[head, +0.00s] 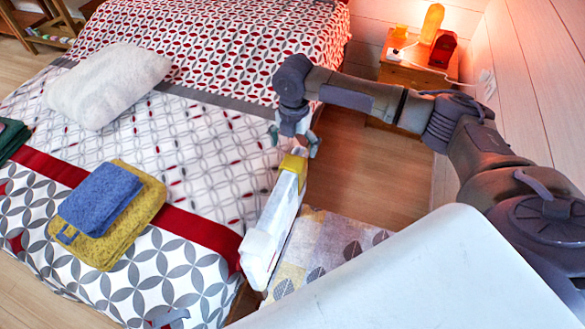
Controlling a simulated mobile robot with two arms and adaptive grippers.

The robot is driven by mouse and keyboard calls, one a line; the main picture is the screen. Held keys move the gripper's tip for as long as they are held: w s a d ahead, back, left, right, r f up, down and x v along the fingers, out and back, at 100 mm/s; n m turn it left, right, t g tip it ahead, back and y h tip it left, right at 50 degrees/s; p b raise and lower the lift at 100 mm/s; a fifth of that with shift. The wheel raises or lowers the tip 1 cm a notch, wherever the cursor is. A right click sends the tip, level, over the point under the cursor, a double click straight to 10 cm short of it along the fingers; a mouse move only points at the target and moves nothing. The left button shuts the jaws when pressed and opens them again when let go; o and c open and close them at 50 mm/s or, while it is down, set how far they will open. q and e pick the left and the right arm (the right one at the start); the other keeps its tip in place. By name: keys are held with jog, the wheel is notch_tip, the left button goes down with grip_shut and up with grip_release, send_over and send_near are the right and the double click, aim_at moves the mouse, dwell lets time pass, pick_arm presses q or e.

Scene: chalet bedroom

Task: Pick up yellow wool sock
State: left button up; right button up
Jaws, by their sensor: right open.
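A small yellow piece of cloth (293,164), which looks like the yellow wool sock, lies over the far upper end of a narrow white object (271,226) beside the bed. My right gripper (295,146) points down just above the yellow piece. Its fingers are spread, one to each side, and nothing is seen held. Whether a finger touches the yellow piece I cannot tell.
The bed (215,135) fills the left, with a white pillow (108,84), a yellow towel (140,222) and a blue towel (100,199). A nightstand (420,73) with a lit lamp (432,22) stands at the back right. A patterned rug (335,240) lies beside the bed.

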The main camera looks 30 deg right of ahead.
aim_at(293, 161)
notch_tip(293, 161, down, 2)
jog(key=shift+s+p, duration=0.1)
jog(key=shift+p, duration=0.25)
notch_tip(293, 161, down, 4)
jog(key=shift+s+a+r+p, duration=0.1)
jog(key=shift+a+r+p, duration=0.1)
jog(key=shift+p, duration=0.25)
jog(key=shift+f, duration=0.35)
jog(key=c, duration=1.2)
pick_arm(q)
jog(key=shift+w+d+r, duration=0.1)
jog(key=shift+w+r, duration=0.7)
jog(key=shift+r, duration=0.05)
pick_arm(e)
jog(key=shift+c, duration=0.2)
jog(key=shift+r, duration=0.15)
